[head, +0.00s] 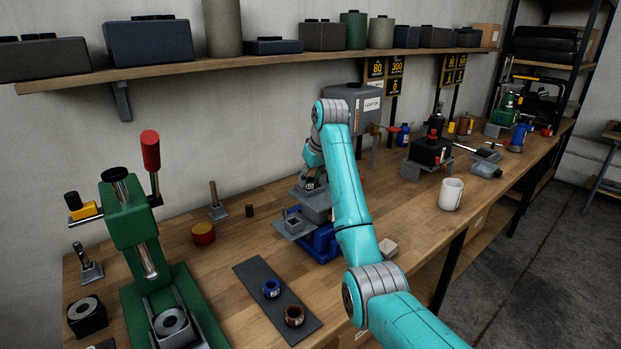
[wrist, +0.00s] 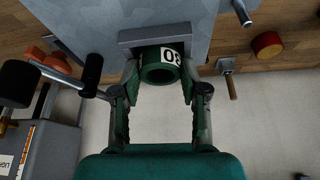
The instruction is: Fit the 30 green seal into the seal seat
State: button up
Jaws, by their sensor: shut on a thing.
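My gripper (wrist: 160,82) is shut on the green seal (wrist: 148,72), a short thick ring with a white label reading 30, upside down in the wrist view. The seal's bore faces the wrist camera. A grey bar-like part (wrist: 128,37) lies directly beyond the seal; I cannot tell whether they touch. In the head view my gripper (head: 311,180) is low over a grey metal fixture (head: 290,228) on a blue base (head: 322,243). The seal seat cannot be made out for certain; my arm and gripper hide part of the fixture.
A dark mat (head: 252,284) in front holds a blue ring (head: 271,288) and a brown ring (head: 294,315). A green press (head: 130,220) stands left, a red round part (head: 203,233) between.

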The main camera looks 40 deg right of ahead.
jog(key=shift+f, duration=0.3)
jog(key=shift+s+f, duration=0.1)
jog(key=shift+f, duration=0.3)
jog(key=o, duration=0.9)
jog(key=shift+f, duration=0.15)
jog(key=shift+o, duration=0.2)
